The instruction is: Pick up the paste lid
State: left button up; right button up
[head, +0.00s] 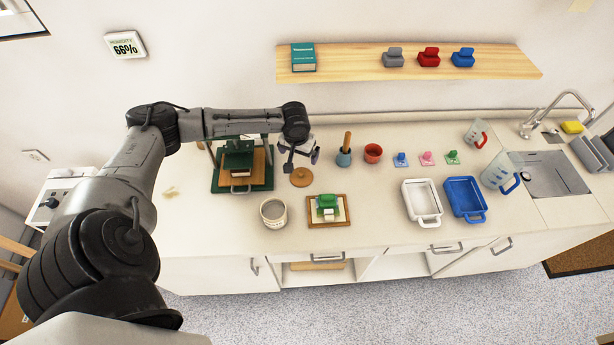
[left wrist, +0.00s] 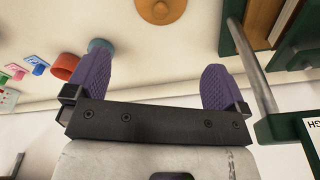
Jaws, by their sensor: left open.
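The paste lid is a round brown disc with a small knob (head: 301,178), lying flat on the counter. It also shows at the top edge of the left wrist view (left wrist: 160,9), partly cut off. My left gripper (head: 300,160) is open and empty, above and a little behind the lid, apart from it. Its two purple fingers (left wrist: 156,75) are spread wide in the left wrist view. A pale open paste jar (head: 273,213) stands in front of the lid to the left. My right gripper is not in view.
A green press (head: 256,187) stands close left of the lid. A blue pot with a wooden-handled tool (head: 344,157) and a red pot (head: 373,152) stand to the right. A framed board with a green block (head: 343,220) lies in front.

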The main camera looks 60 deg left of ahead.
aim_at(301, 172)
pick_arm(q)
jog(key=shift+n, duration=0.5)
jog(key=f, duration=0.5)
jog(key=w+f, duration=0.1)
jog(key=f, duration=0.2)
jog(key=shift+a+f+b, duration=0.2)
jog(key=shift+a+b, duration=0.15)
jog(key=shift+b, duration=0.05)
jog(key=shift+a+f, duration=0.15)
jog(key=shift+f, duration=2.55)
jog(key=shift+c, duration=0.5)
jog(key=c, duration=0.6)
jog(key=shift+o, duration=0.2)
jog(key=shift+r, duration=0.1)
